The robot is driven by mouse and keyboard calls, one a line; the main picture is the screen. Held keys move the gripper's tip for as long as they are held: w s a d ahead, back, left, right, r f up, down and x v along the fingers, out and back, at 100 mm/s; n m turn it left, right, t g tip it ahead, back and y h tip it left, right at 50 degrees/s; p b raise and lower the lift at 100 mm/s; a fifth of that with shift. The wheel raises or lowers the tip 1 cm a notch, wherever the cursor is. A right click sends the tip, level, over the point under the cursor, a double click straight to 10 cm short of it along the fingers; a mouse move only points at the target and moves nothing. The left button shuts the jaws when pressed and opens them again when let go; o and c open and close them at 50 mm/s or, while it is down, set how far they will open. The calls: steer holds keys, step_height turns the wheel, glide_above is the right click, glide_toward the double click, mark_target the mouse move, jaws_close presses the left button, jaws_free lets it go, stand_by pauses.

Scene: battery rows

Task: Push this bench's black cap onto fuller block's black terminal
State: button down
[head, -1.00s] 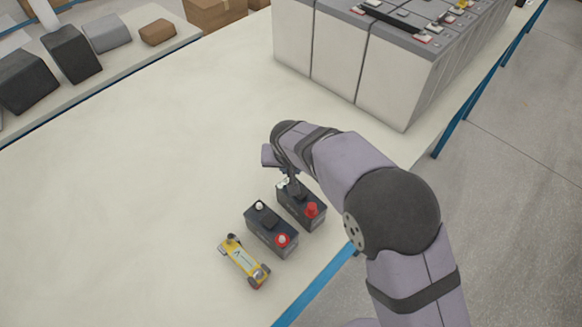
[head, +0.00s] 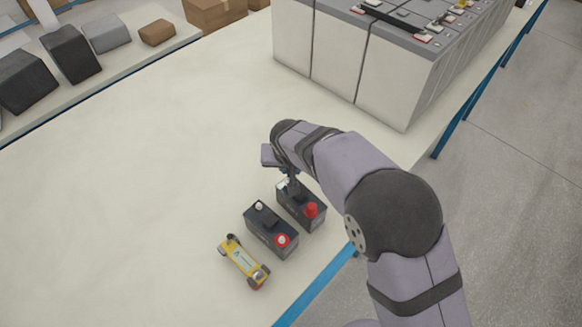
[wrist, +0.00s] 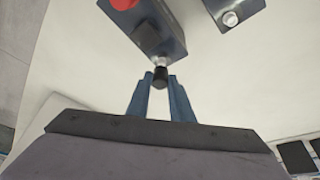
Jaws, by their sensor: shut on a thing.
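Two dark battery blocks stand side by side near the table's front edge. The right block (head: 314,221) has a red cap (head: 312,209) on its near end. The left block (head: 264,236) has a bare pale terminal (head: 260,205) and a red-ringed terminal (head: 281,240). My gripper (head: 291,185) is at the far end of the right block. In the wrist view my gripper (wrist: 160,82) is shut on a small black cap (wrist: 160,78). The cap lines up with the right block's silver terminal (wrist: 160,62). I cannot tell whether they touch.
A yellow tool (head: 243,262) lies left of the blocks. Large pale battery cells (head: 345,65) stand behind, to the right. A side bench (head: 100,75) with dark and grey blocks is at the upper left. The table's left and middle are clear.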

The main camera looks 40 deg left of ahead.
steer(key=shift+f+b, duration=1.5)
stand_by(2.2)
steer(key=c, duration=1)
jaws_free()
steer(key=shift+r, duration=0.15)
steer(key=shift+r+p, duration=2.15)
steer(key=shift+r, duration=1.25)
